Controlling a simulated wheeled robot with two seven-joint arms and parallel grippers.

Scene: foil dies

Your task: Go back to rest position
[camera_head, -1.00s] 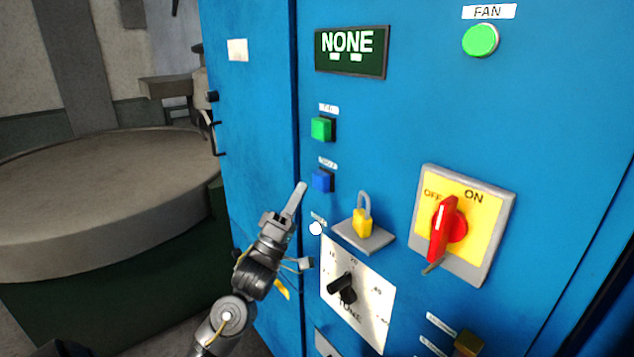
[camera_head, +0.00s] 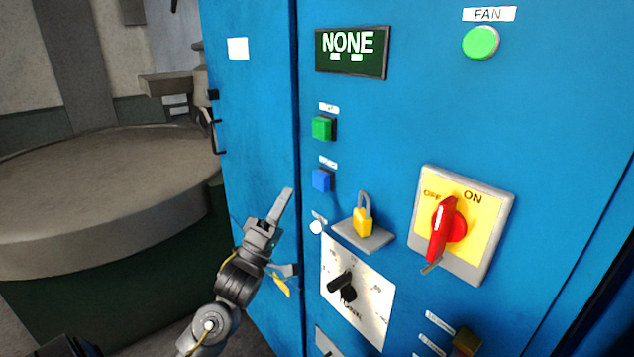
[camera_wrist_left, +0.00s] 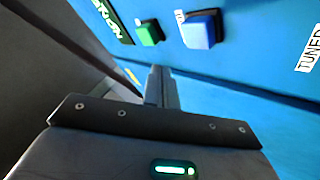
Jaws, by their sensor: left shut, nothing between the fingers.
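My left gripper (camera_head: 281,208) is shut and empty. It stands in front of the blue cabinet (camera_head: 400,125), left of and a little below the blue button (camera_head: 321,180), and apart from it. In the left wrist view the closed fingers (camera_wrist_left: 161,88) point toward the panel, with the blue button (camera_wrist_left: 201,29) and the green button (camera_wrist_left: 149,33) beyond them. My right gripper is not in view.
The panel also carries a green button (camera_head: 323,129), a yellow padlock (camera_head: 362,221) on a small ledge, a red OFF/ON switch (camera_head: 441,228), a black dial (camera_head: 342,286) and a green FAN light (camera_head: 481,43). A large round grey platform (camera_head: 100,190) stands at left.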

